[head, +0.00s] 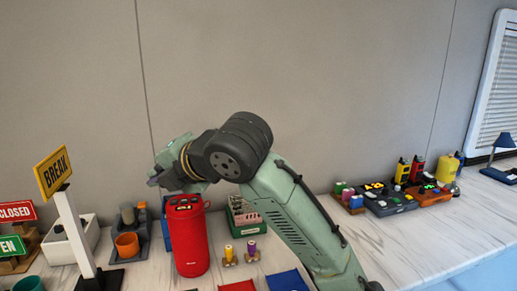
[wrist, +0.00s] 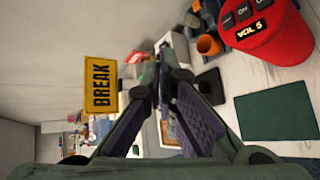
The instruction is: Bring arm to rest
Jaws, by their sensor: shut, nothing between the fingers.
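My green arm (head: 300,215) rises from the lower right of the head view and bends at a dark joint above the counter. My gripper (head: 154,181) points left, above and behind the red speaker's top as seen there. In the wrist view my gripper (wrist: 162,60) has its two fingers converging at the tips, shut with nothing between them. The counter (head: 400,245) lies below the arm.
A red speaker (head: 188,240) stands close below my gripper; it also shows in the wrist view (wrist: 270,35). A yellow BREAK sign (head: 52,171) on a white post stands to the left. Batteries on chargers (head: 390,203) sit at right.

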